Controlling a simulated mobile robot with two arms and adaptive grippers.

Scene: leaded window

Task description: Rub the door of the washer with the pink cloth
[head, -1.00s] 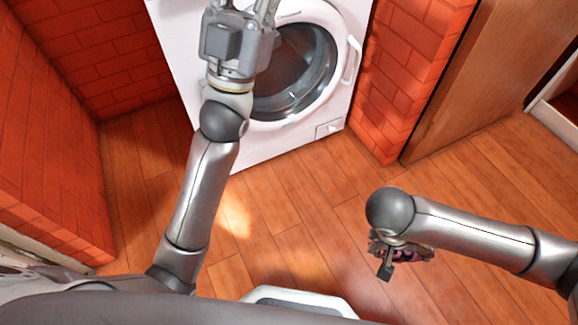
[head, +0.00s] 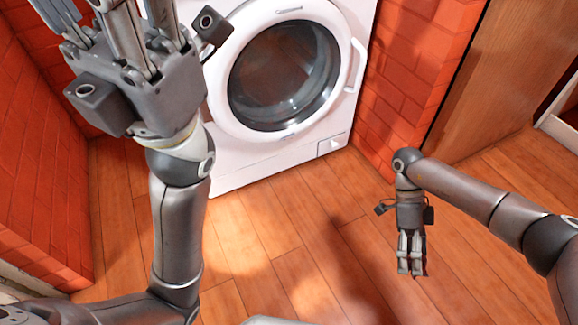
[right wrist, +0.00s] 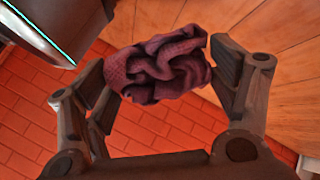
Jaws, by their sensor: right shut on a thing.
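The white washer (head: 232,168) stands at the top centre in the head view. Its round, dark glass door (head: 284,76) is shut, with a white rim and a handle on the right. My right gripper (head: 411,268) hangs over the floor, right of and nearer than the washer. It is shut on the crumpled, dark pink cloth (right wrist: 157,68), which shows between its fingers in the right wrist view. The cloth is apart from the door. My left gripper (head: 115,22) is raised left of the door, fingers spread and empty, some tips cut by the frame edge.
Red brick walls stand on the left (head: 38,160) and right (head: 408,85) of the washer. A wooden panel (head: 497,75) is at the upper right. The wooden floor (head: 300,230) before the washer is clear.

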